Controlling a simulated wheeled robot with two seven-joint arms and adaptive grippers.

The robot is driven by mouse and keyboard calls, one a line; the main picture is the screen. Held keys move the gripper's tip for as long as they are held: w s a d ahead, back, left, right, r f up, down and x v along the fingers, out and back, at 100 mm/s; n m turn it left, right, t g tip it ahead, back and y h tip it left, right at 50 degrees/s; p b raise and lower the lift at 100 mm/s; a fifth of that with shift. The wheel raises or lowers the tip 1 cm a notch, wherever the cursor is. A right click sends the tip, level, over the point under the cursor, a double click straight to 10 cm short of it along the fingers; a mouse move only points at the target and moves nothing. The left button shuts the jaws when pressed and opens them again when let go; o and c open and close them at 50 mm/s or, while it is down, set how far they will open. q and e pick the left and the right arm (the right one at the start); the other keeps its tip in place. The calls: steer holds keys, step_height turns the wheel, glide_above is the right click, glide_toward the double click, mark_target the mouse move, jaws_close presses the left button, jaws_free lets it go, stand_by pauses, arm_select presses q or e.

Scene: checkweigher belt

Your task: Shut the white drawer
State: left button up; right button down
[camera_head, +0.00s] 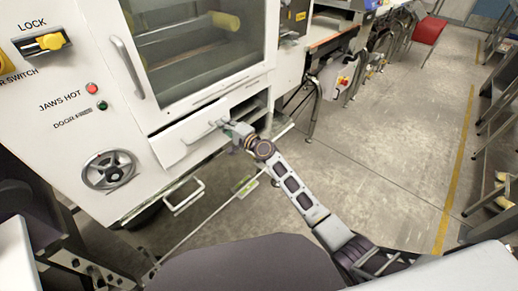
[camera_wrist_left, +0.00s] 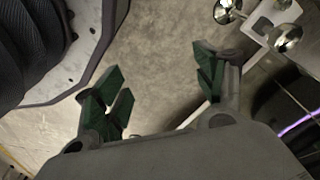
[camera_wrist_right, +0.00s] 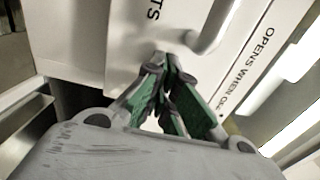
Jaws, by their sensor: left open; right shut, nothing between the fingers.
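The white drawer (camera_head: 190,138) sits low in the front of the white machine, below the glazed door, and stands partly out with a dark gap at its upper right. My right gripper (camera_head: 226,127) is at the drawer's front, by its bar handle (camera_head: 211,131). In the right wrist view, my right gripper (camera_wrist_right: 165,70) is shut and empty, its tips close to the white front (camera_wrist_right: 135,35) below the handle (camera_wrist_right: 215,25); whether they touch it I cannot tell. My left gripper (camera_wrist_left: 155,85) is open and empty over the floor; the head view does not show its fingers.
The machine carries a window door (camera_head: 195,45) with a tall handle, a handwheel (camera_head: 113,170), a yellow lock switch (camera_head: 45,43) and lamps. A lower wire handle (camera_head: 184,194) sticks out below the drawer. Concrete floor (camera_head: 385,150) is clear to the right.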

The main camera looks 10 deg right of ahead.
arm_select(q)
steer(key=shift+w+d+r+b, duration=0.15)
steer(key=shift+w+d+r, duration=0.1)
steer(key=shift+r, duration=0.35)
steer(key=shift+w+d+r+b, duration=0.15)
steer(key=shift+d+r, duration=0.1)
steer(key=shift+r, duration=0.35)
arm_select(e)
steer(key=shift+x, duration=1.05)
steer(key=shift+r, duration=0.25)
arm_select(q)
steer(key=shift+s+d, duration=0.1)
